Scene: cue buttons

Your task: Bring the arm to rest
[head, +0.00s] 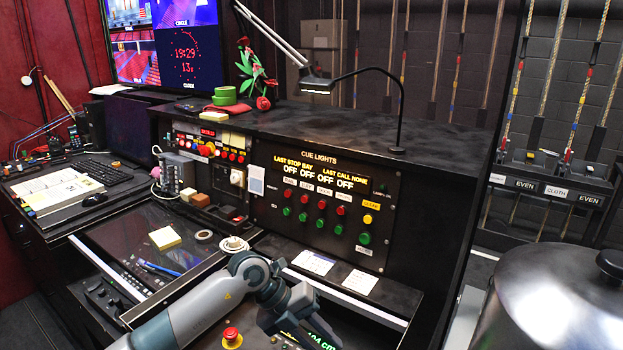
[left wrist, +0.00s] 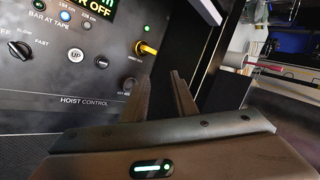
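My left arm comes in from the bottom of the head view, and its dark wrist hangs low in front of the cue lights panel (head: 262,222). The fingertips are not clear there. In the left wrist view my left gripper (left wrist: 158,80) has its two fingers apart with nothing between them. The fingers look apart from the panel. My right gripper is not in view.
A red stop button (head: 232,337) is beside my forearm. Cards (head: 313,262), a tape roll (head: 204,235) and a sticky-note pad (head: 164,238) lie on the console ledges. A gooseneck lamp (head: 398,120) stands on the top shelf. A large metal pot (head: 560,300) is at the right.

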